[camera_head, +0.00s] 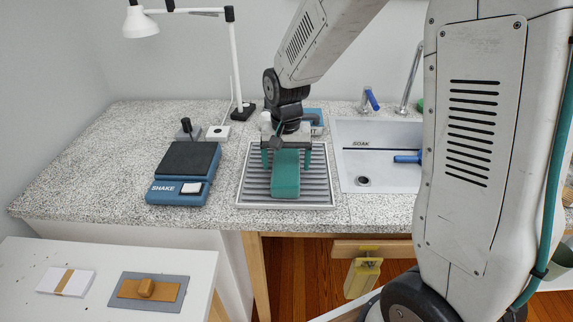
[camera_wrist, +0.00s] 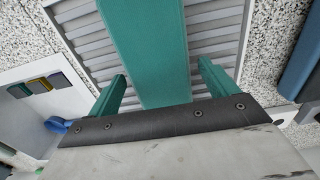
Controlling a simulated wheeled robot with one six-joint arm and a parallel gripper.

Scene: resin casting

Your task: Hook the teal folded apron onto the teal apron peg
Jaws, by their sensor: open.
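The teal folded apron (camera_head: 286,177) lies on the grey ribbed tray (camera_head: 325,206) on the counter. It also shows in the wrist view (camera_wrist: 147,45) as a long teal block running between my fingers. My gripper (camera_head: 286,157) points down over the apron's far part. Its two teal fingers stand open, one on each side of the apron, with a gap on both sides in the wrist view (camera_wrist: 160,72). I cannot make out a teal apron peg in either view.
A blue SHAKE device (camera_head: 178,193) stands left of the tray. A sink (camera_head: 380,180) marked SOAK lies to the right. A yellow item (camera_head: 362,277) hangs from a wooden rail (camera_head: 385,249) below the counter front. A white table (camera_head: 105,257) stands at the front left.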

